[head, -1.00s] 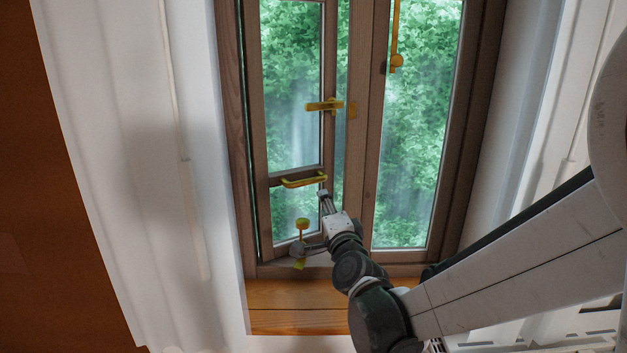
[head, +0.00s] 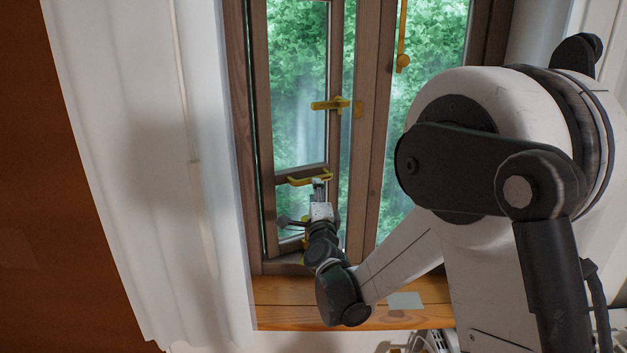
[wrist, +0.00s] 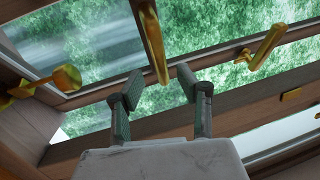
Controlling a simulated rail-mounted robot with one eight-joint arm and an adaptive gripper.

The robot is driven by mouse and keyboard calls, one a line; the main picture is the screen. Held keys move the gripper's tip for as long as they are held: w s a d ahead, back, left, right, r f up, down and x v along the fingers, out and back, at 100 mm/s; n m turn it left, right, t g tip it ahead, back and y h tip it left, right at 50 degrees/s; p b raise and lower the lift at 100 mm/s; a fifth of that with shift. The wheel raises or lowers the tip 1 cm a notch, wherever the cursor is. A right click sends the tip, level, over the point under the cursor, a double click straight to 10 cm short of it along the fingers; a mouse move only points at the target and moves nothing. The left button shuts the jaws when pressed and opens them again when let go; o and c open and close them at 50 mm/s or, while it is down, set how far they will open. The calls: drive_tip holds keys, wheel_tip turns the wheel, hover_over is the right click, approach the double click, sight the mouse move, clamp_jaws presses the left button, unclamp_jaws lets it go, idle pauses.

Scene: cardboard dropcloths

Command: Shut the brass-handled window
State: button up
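The wooden window sash (head: 265,120) on the left stands ajar, with a strip of greenery between it and the central post (head: 369,150). It carries a brass pull handle (head: 300,180) on its crossbar and a brass latch lever (head: 330,104) above. My gripper (head: 319,184) is at the right part of the pull handle. In the wrist view my gripper (wrist: 159,84) is open, its fingers on either side of the near end of the pull handle (wrist: 154,45). I cannot tell whether they touch it. The latch lever (wrist: 266,46) also shows there.
A brass fitting with a round knob (wrist: 66,77) shows left of my fingers in the wrist view. A brass plate (head: 357,110) is on the frame beside the latch. A wooden sill (head: 280,291) lies below, with a white curtain (head: 130,170) at left.

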drive_tip(key=shift+x, duration=3.1)
clamp_jaws()
